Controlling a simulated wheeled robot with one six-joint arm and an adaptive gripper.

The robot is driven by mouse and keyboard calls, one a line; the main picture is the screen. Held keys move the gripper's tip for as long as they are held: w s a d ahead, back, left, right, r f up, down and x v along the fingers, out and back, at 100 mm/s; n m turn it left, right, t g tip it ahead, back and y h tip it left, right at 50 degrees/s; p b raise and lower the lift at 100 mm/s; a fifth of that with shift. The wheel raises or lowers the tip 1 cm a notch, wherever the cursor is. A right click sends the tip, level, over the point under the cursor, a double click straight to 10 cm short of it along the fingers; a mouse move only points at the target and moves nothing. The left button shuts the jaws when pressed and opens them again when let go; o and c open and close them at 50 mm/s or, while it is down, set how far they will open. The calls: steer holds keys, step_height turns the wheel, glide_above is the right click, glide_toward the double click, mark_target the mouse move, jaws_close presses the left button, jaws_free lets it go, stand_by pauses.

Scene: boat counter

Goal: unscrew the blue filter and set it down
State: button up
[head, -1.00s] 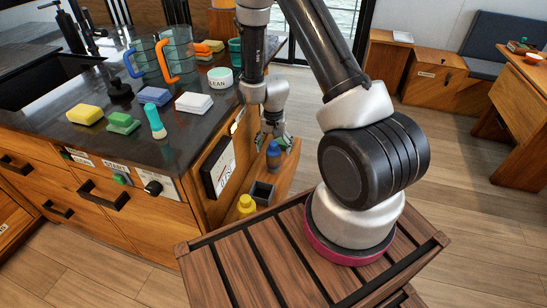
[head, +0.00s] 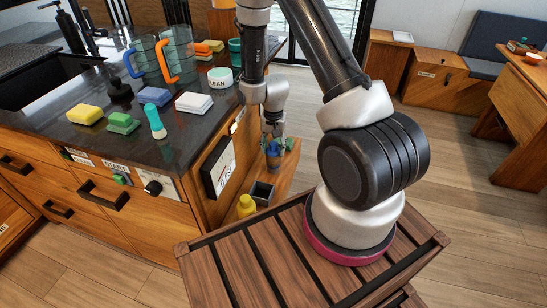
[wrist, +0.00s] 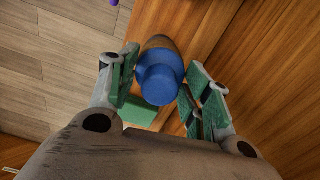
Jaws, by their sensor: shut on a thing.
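The blue filter (head: 273,151) stands over the low wooden shelf at the end of the counter. In the wrist view my gripper (wrist: 163,72) is shut on the filter. The filter's lower end is hidden, so I cannot tell whether it is seated or free.
A dark open-topped box (head: 262,193) and a yellow bottle (head: 246,206) stand nearer on the shelf. A framed sign (head: 218,167) is on the counter's end panel beside the shelf. A flat green piece (wrist: 138,110) lies near the filter. Open floor is to the right.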

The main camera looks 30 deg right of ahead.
steer(key=shift+n, duration=1.1)
steer(key=shift+n, duration=0.9)
steer(key=shift+n, duration=0.8)
